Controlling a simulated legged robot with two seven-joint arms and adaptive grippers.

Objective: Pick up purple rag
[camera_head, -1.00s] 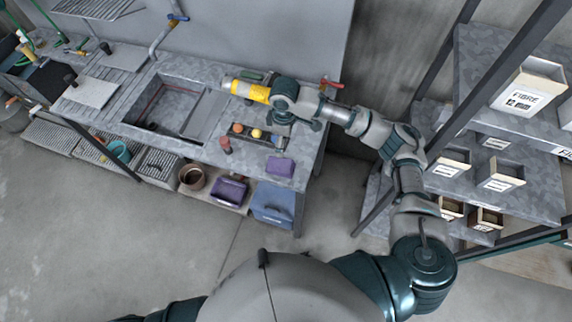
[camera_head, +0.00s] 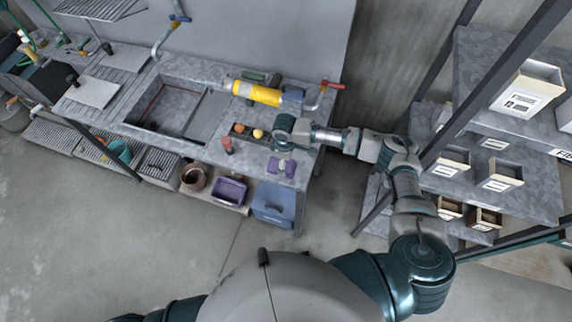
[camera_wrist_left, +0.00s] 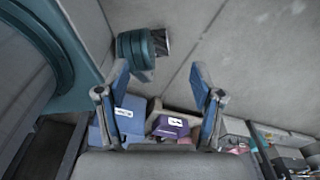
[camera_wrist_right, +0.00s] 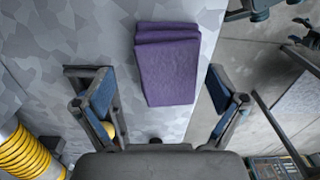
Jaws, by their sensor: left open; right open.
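The purple rag (camera_head: 291,169) lies on the right end of the grey workbench top, close to its front edge. In the right wrist view the folded rag (camera_wrist_right: 168,64) lies flat on the bench, ahead of the open fingers. My right gripper (camera_wrist_right: 150,78) is open and empty, with a finger to each side of the rag's line.
A yellow cylinder (camera_head: 257,93) lies behind the rag on the bench. Orange and yellow balls (camera_head: 258,134) and a red-topped item (camera_head: 228,145) are to the left. A purple bin (camera_head: 230,191) and blue bin (camera_head: 272,203) sit below. A shelf (camera_head: 500,160) stands right.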

